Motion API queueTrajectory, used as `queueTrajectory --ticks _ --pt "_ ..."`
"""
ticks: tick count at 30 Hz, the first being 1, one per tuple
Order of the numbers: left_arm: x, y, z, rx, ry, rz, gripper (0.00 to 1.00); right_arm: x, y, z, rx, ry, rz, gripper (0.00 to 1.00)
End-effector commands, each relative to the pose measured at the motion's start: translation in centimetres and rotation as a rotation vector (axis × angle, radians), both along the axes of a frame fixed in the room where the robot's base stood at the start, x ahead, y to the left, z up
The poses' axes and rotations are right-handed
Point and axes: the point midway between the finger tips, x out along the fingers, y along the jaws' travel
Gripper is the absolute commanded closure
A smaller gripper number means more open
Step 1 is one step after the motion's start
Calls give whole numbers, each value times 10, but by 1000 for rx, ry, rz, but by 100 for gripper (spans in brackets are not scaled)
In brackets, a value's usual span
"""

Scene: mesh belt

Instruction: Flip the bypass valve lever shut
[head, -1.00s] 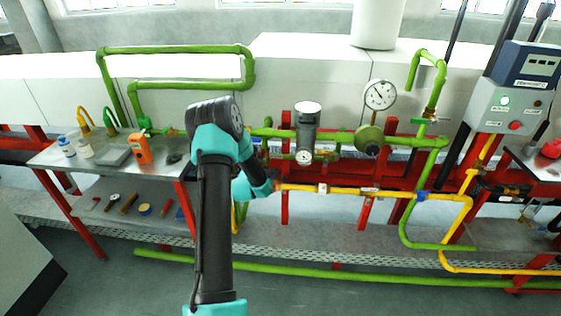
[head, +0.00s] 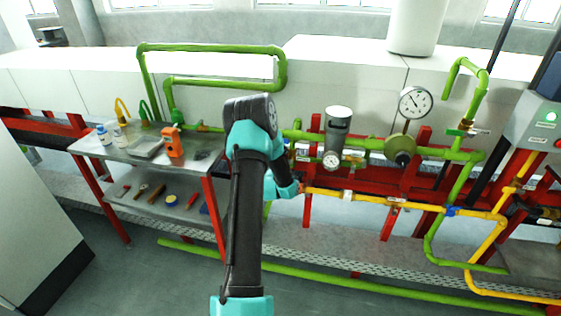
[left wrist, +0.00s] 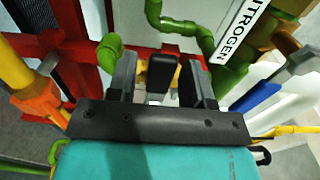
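In the left wrist view my left gripper (left wrist: 152,68) has its two dark fingers spread apart. A black lever handle (left wrist: 163,76) stands in the gap between them, with space visible on both sides. A yellow-brass valve part shows behind it; I cannot tell from the pictures whether it is the bypass valve. In the head view my teal and black arm reaches to the left end of the yellow pipe (head: 345,196) and hides the valve and most of the gripper. My right gripper is not in view.
Green pipes (head: 215,47), red frames and a pressure gauge (head: 415,102) surround the spot. A grey filter housing (head: 337,135) stands right of my arm. A steel table (head: 185,165) with an orange handheld device (head: 173,143) stands left. A nitrogen label (left wrist: 241,33) is near the fingers.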

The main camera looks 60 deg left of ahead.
Motion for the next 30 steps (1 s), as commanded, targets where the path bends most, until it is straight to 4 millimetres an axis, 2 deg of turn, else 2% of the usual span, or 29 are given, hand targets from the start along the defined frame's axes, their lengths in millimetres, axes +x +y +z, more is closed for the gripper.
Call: queueTrajectory --ticks 9,14,20,30 --pt "-1 -1 0 -1 0 0 51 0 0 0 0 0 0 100" --pt "-8 -8 0 -1 0 1 51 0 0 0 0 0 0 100" --pt "-29 -30 -1 -3 1 1 51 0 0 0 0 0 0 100" --pt "-75 -77 0 -2 1 0 51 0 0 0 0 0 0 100"
